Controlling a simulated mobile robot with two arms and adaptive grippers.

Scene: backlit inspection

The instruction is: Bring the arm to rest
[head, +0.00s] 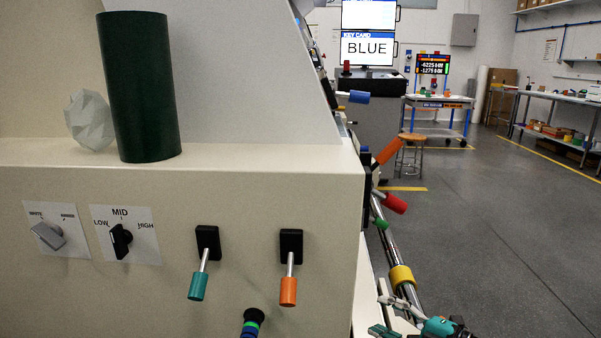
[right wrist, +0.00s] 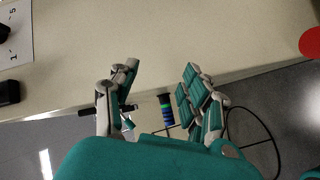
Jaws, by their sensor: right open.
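My right gripper (head: 382,314) shows at the bottom right of the head view, low beside the right edge of the cream console (head: 200,260). In the right wrist view its teal-padded fingers (right wrist: 160,88) stand wide apart with nothing between the tips. A black handle with green and blue bands (right wrist: 166,108) shows in the gap beyond them. That banded handle (head: 251,324) is also at the bottom of the head view, left of and apart from the gripper. My left gripper is in neither view.
The console front carries a teal-tipped lever (head: 198,283), an orange-tipped lever (head: 288,290), a grey knob (head: 47,235) and a black knob (head: 121,240). A dark green cylinder (head: 140,90) and a pale faceted object (head: 89,120) stand on top. Open floor (head: 500,240) lies right.

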